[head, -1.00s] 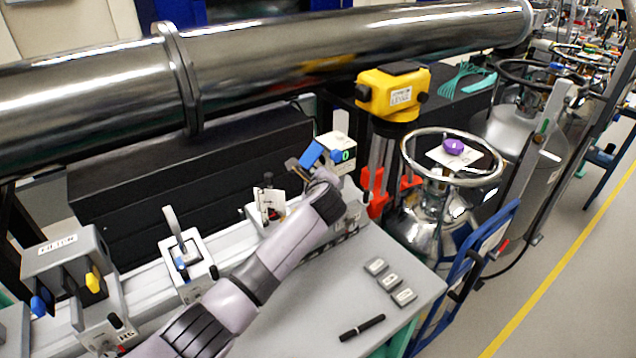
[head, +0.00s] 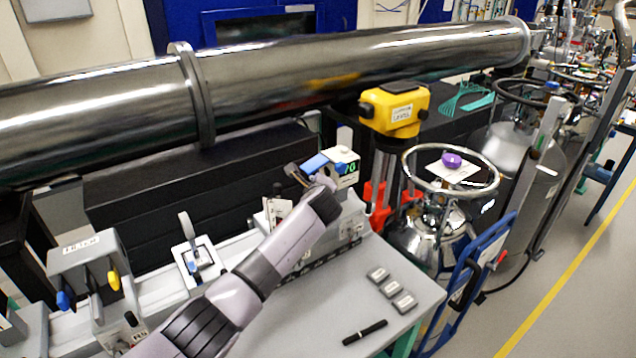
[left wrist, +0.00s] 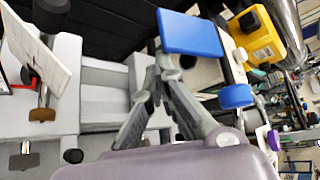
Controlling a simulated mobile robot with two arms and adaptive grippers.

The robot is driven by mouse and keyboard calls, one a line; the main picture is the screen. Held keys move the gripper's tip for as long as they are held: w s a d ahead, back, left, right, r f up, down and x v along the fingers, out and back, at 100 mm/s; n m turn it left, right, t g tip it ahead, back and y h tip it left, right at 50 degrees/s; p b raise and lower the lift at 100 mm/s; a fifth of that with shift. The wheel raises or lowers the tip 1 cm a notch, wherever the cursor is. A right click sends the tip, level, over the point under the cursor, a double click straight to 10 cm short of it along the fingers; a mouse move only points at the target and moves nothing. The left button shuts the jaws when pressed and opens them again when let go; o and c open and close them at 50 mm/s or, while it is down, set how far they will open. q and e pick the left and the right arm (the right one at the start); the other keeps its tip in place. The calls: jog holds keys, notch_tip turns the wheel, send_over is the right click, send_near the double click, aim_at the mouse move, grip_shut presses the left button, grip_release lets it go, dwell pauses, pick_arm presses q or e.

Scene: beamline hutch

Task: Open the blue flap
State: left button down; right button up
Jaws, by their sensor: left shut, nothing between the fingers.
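The blue flap (head: 316,163) is on a small white box (head: 343,158) with a green display, at the far end of the bench rail. It sticks out from the box at a tilt. It also shows as a flat blue panel in the left wrist view (left wrist: 192,32). My left gripper (head: 296,176) is at the flap's left edge. In the left wrist view my shut, empty fingers (left wrist: 163,62) end just below the flap's lower left corner; I cannot tell if they touch it. A blue knob (left wrist: 236,96) is beside the flap. My right gripper is out of view.
A large steel tube (head: 350,70) runs behind the bench. A yellow level (head: 395,110) on a stand and a gas cylinder with a ring handle (head: 450,190) stand to the right. Small grey blocks (head: 391,288) and a black pen (head: 365,332) lie on the bench.

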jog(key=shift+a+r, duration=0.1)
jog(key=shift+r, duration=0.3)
